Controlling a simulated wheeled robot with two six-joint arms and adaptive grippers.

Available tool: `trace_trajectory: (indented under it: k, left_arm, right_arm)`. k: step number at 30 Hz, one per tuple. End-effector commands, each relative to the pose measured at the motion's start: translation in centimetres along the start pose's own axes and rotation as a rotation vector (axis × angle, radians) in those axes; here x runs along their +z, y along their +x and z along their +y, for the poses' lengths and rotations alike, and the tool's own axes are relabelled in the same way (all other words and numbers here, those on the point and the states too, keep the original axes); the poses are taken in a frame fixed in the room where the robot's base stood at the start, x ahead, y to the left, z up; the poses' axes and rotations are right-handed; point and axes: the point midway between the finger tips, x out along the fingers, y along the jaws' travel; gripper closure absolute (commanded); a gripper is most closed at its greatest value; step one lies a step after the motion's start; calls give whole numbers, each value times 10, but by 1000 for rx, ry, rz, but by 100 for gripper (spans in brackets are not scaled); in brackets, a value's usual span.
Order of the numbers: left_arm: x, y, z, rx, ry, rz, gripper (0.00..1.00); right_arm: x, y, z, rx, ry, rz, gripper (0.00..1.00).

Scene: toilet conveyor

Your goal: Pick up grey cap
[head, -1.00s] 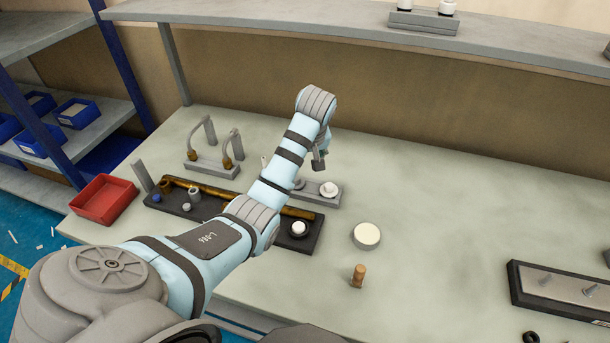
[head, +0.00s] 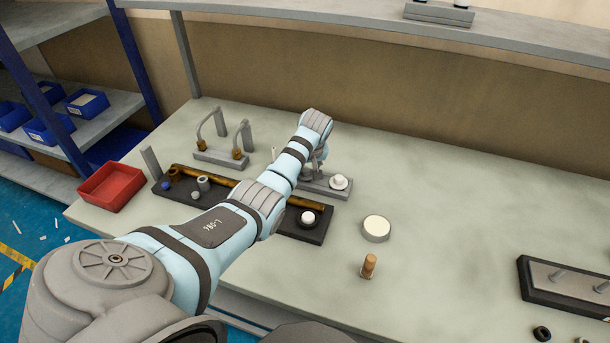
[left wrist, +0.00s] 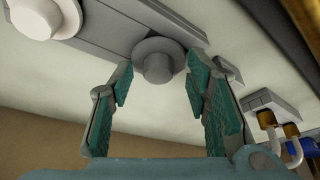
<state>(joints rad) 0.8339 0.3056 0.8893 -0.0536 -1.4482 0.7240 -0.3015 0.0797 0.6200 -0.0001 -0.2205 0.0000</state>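The grey cap (left wrist: 158,62), a round knob on a wider flange, sits on the grey holder block (left wrist: 110,30) in the left wrist view. My left gripper (left wrist: 158,78) is open, with one green-padded finger on each side of the cap. Clear gaps show between the pads and the knob; the gripper is empty. A white cap (left wrist: 38,14) stands on the same block beside it. In the head view my left gripper (head: 318,158) is above the holder block (head: 318,187), mostly hidden by my wrist, which also largely hides the grey cap. The white cap (head: 339,182) shows there. My right gripper is out of view.
A dark tray (head: 290,226) with small parts lies in front of the holder. A stand with curved pipes (head: 220,158) is behind left, and a red bin (head: 111,187) at far left. A white disc (head: 376,228) and brown peg (head: 369,265) stand right. The right-hand table is mostly clear.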

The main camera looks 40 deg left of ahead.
Motion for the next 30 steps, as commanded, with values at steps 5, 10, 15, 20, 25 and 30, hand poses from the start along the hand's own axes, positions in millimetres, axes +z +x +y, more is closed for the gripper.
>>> trace_trajectory:
  k: [5, 10, 15, 20, 25, 30]
  left_arm:
    - [0, 0, 0, 0, 0, 0, 84]
    - [0, 0, 0, 1, 0, -1, 85]
    - [0, 0, 0, 1, 0, -1, 85]
    - [-4, -10, 1, 3, 0, 0, 100]
    - [-20, -46, 1, 4, -2, 4, 100]
    - [-45, -106, 1, 5, -2, 5, 100]
  right_arm:
    - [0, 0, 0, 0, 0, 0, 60]
    - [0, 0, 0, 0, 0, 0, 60]
    - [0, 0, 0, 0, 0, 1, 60]
    - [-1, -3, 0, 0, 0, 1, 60]
    - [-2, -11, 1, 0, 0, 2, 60]
    - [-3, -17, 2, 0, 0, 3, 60]
